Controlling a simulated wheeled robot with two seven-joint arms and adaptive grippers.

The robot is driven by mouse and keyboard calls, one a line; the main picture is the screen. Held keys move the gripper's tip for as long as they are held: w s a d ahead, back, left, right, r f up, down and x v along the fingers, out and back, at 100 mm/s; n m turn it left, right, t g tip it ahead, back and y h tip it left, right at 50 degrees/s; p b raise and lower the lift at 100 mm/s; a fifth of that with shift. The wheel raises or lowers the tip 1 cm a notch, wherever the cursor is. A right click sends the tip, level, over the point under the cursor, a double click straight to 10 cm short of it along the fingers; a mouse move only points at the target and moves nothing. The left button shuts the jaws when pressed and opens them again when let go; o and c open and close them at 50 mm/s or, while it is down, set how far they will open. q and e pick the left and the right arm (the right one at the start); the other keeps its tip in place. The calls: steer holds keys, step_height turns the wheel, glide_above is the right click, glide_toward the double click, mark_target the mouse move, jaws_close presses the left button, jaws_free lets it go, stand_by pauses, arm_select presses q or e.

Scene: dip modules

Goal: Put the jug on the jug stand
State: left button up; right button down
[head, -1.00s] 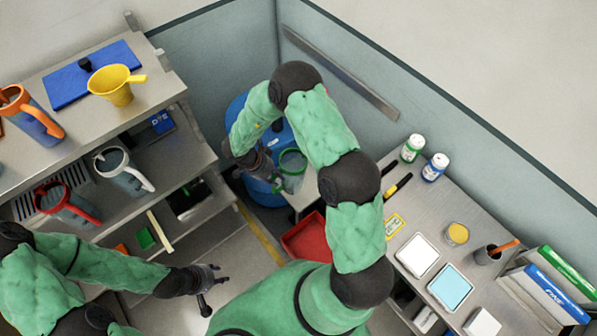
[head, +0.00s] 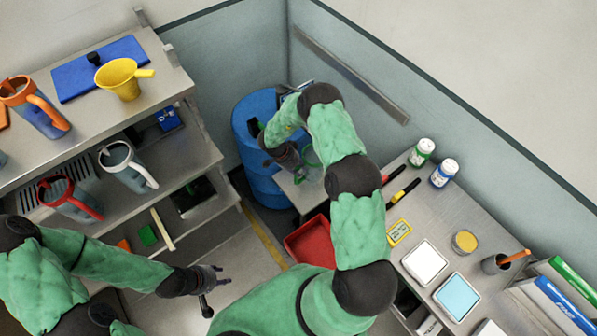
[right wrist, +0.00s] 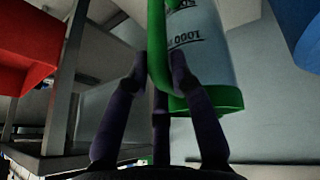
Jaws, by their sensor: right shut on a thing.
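The jug is clear with green trim and a green handle. In the head view the jug (head: 313,168) is partly hidden by my right arm. It also shows in the right wrist view (right wrist: 203,45). My right gripper (head: 294,160) is shut on the jug's green handle (right wrist: 157,45), its dark fingers on either side of it. The jug appears over or on a small grey surface (head: 295,194) beside the blue drum; I cannot tell whether they touch, or whether this is the jug stand. My left gripper (head: 213,286) is open and empty over the floor.
Jugs with orange (head: 35,105), white (head: 125,165) and red (head: 68,197) handles stand on the left shelves, with a yellow funnel (head: 120,80). A blue drum (head: 262,187) stands in the corner. A red bin (head: 308,242) is below the jug. The right bench holds bottles and pads.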

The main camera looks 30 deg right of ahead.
steer(key=shift+f, duration=0.95)
steer(key=shift+r, duration=0.1)
steer(key=c, duration=1.1)
jaws_free()
